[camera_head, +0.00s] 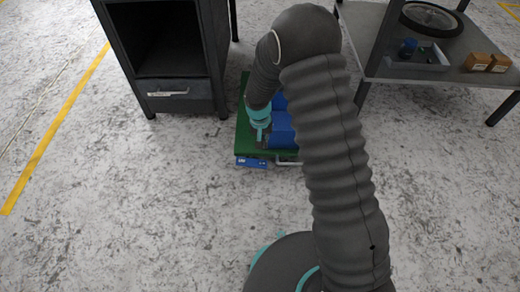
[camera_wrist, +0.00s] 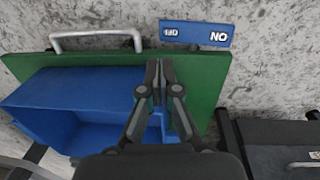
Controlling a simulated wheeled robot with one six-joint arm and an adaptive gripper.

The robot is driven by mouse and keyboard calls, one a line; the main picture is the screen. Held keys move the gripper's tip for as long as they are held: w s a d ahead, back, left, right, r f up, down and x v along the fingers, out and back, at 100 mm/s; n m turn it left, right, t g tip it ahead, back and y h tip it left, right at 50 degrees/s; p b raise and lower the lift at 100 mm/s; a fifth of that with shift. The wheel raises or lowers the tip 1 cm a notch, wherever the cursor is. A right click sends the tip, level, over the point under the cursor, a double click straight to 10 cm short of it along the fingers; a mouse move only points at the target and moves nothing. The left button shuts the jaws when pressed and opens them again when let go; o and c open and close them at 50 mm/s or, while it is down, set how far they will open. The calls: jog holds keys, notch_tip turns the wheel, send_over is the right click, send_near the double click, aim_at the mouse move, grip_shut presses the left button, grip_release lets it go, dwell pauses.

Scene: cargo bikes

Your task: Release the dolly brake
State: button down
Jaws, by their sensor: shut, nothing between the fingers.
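The dolly has a green deck (camera_head: 243,136), which also shows in the wrist view (camera_wrist: 207,85). A blue brake pedal (camera_head: 250,162) sticks out at its near edge; in the wrist view (camera_wrist: 196,34) it bears OFF on the left and ON on the right, upside down. I cannot tell which side is pressed down. My gripper (camera_wrist: 160,67) is shut and empty over the deck, beside the blue crate and short of the pedal, apart from it. In the head view my gripper (camera_head: 262,143) is small and partly dark against the deck.
A blue crate (camera_wrist: 70,88) stands on the deck. A pale bar handle (camera_wrist: 95,36) is beside the pedal. A dark cabinet (camera_head: 180,95) stands left of the dolly, and a grey workbench (camera_head: 415,72) with a wheel and boxes stands right. The floor in front is clear.

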jog(key=shift+d+r, duration=0.15)
jog(key=shift+r, duration=0.5)
jog(key=shift+d+r, duration=0.15)
jog(key=shift+r, duration=0.45)
jog(key=s+d+n+g, duration=0.1)
jog(key=s+d+n, duration=0.1)
jog(key=s, duration=0.3)
jog(key=s+d+r+m+t+p, duration=0.1)
jog(key=s+d+r, duration=0.4)
jog(key=r, duration=0.7)
jog(key=s+d+r+t+p, duration=0.1)
jog(key=s+d+r+t, duration=0.2)
jog(key=s+r, duration=0.6)
jog(key=s+d+r+m+t+y+p, duration=0.1)
jog(key=s+d+r, duration=0.7)
jog(key=r, duration=0.9)
jog(key=shift+m+t+p, duration=0.3)
jog(key=shift+t+p, duration=0.2)
jog(key=shift+t, duration=0.3)
